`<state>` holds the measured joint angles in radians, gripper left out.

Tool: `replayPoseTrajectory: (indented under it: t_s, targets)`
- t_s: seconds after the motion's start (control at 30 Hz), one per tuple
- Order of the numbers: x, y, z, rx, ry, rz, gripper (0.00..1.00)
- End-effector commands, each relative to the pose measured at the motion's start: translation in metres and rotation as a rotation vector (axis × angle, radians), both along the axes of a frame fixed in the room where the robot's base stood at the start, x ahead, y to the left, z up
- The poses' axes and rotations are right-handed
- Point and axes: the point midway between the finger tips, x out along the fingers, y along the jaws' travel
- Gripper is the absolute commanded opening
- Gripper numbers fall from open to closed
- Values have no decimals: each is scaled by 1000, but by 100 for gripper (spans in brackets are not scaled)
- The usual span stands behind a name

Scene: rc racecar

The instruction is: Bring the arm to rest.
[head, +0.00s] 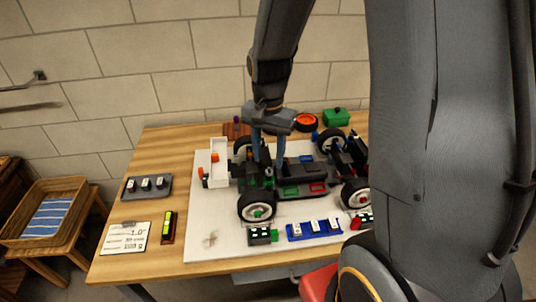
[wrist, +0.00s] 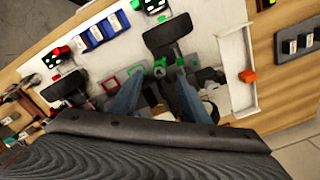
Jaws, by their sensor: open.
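My gripper (head: 269,165) hangs fingers-down over the left end of the RC racecar chassis (head: 300,178) in the head view. Its two fingers are apart, and I see nothing held between them. In the wrist view my gripper (wrist: 155,92) has its fingers spread on either side of chassis parts near a green piece (wrist: 160,68). I cannot tell whether the fingers touch the car. The car has black tyres with white hubs, and red and green frames along its side. My own arm covers the car's right end in the head view.
The car stands on a white mat (head: 205,245) on a wooden table (head: 160,155). A white tray (head: 218,170), a blue battery rack (head: 315,228), a grey rack (head: 147,188), a green box (head: 337,117) and an orange-rimmed wheel (head: 306,122) surround it. A basket (head: 18,225) stands left.

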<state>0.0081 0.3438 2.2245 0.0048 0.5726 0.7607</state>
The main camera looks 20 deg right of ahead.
Motion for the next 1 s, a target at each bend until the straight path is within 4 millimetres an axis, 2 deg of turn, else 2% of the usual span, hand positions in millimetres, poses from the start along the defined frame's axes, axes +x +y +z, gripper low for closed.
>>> replayPoseTrajectory:
  t_s: [0.17,0.27,0.53,0.7,1.0]
  targets:
    - [0,0,0,0,-1,4,42]
    - [-8,1,5,-1,-14,61,42]
    - [-69,4,28,-23,-85,509,42]
    - [-96,5,32,-44,-115,717,42]
    - [-103,4,33,-50,-120,774,42]
